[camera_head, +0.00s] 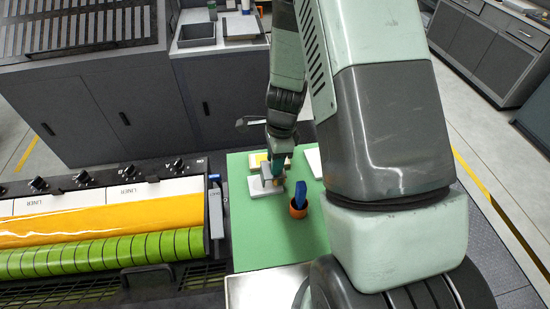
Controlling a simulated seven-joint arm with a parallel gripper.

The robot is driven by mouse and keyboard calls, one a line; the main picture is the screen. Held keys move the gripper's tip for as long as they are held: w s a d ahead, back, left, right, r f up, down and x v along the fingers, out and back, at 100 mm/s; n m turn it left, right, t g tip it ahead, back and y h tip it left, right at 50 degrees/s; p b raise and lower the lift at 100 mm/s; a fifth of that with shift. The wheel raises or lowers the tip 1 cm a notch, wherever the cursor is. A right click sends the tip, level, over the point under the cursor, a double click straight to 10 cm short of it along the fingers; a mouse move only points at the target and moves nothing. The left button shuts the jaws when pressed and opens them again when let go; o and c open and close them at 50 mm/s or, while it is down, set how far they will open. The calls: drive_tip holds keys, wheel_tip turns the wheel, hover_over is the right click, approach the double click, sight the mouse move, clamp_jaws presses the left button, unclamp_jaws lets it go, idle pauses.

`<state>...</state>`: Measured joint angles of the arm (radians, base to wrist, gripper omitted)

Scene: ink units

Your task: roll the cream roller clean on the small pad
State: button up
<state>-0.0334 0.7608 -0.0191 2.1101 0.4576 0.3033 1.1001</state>
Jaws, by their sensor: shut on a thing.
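A small white pad (264,188) lies on the green mat (260,235) in front of my arm. My gripper (278,172) points down over the right end of this pad. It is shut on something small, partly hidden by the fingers. A pale grey-cream piece shows just left of the fingertips, low over the pad; I take it to be the cream roller (267,173). I cannot tell whether it touches the pad. A yellow-topped pad (257,159) lies behind it, and another white pad (313,161) lies to the right, partly hidden by my arm.
An orange cup (298,209) holding a blue tool (291,185) stands close to the right of the small pad. A press with yellow ink (110,219) and a green roller (100,254) borders the mat on the left. Grey cabinets (120,105) stand behind. The mat's front is clear.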

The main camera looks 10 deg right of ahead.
drive_tip(key=shift+f, duration=0.45)
